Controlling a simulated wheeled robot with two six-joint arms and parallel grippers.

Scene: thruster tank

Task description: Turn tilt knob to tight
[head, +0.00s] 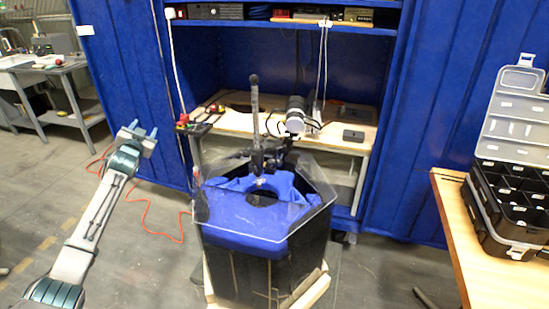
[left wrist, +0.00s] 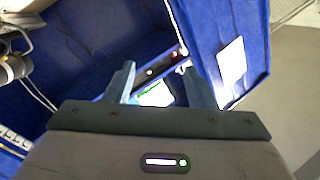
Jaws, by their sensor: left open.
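The tank (head: 318,215) stands in the middle of the head view, clear-walled with a blue collar (head: 232,222) in its top. A dark upright shaft (head: 255,110) and a black bracket (head: 272,155) stand over its opening. A grey and black cylindrical motor (head: 296,115) sits behind the bracket. The tilt knob is too small to pick out. My left gripper (head: 143,129) is open and empty, raised left of the tank and well apart from it. In the left wrist view its two fingers (left wrist: 160,82) are spread with nothing between them. My right gripper is not in view.
A blue cabinet (head: 130,75) with a wooden worktop (head: 235,124) stands behind the tank. A wooden table (head: 500,265) with an open black organiser box (head: 510,195) is at the right. An orange cable (head: 150,225) lies on the floor between my left arm and the tank.

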